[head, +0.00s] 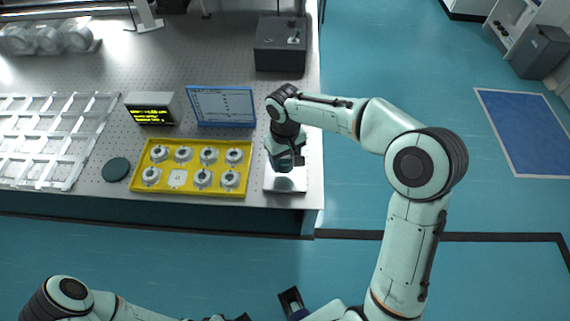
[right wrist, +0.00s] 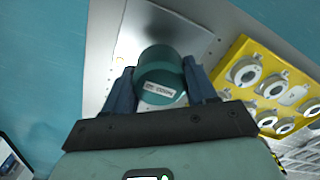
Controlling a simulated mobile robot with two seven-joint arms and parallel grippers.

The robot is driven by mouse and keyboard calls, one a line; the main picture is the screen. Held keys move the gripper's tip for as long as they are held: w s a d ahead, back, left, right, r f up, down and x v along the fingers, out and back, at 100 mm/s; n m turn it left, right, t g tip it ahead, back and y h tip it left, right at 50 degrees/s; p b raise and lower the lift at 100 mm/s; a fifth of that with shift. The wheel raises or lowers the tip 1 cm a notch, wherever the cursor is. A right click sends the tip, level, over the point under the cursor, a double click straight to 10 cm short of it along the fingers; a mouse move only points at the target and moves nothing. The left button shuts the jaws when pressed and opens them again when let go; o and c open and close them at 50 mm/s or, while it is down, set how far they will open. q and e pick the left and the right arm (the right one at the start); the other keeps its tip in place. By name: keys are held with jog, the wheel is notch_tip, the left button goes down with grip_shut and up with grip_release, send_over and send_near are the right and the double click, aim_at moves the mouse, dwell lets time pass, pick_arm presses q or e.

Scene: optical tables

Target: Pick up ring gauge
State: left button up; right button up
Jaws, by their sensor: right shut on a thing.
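My right gripper (head: 285,165) is over a shiny metal plate (head: 287,184) near the table's front right corner. In the right wrist view, my right gripper (right wrist: 163,92) is shut with its two blue fingers on either side of a teal cylinder (right wrist: 160,68). The cylinder has a small white label facing the camera; I cannot tell whether it has a bore. A yellow tray (head: 190,194) holds several whitish ring-like pieces with dark centres (head: 208,154); one front place (head: 178,178) shows only a white square. My left arm runs along the bottom edge; its gripper is not clearly in view.
A dark round disc (head: 116,169) lies left of the tray. A small display box (head: 151,108) and a blue-framed board (head: 222,106) stand behind it. A white grid rack (head: 50,140) is at left, a dark box (head: 281,44) at back right. Floor is clear beyond the table's right edge.

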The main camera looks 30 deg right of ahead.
pick_arm(q)
jog(key=r+p, duration=0.1)
jog(key=w+r+p, duration=0.1)
jog(key=shift+w+r, duration=0.15)
jog(key=shift+r, duration=0.25)
pick_arm(e)
notch_tip(320, 180, up, 15)
jog(key=shift+r, duration=0.2)
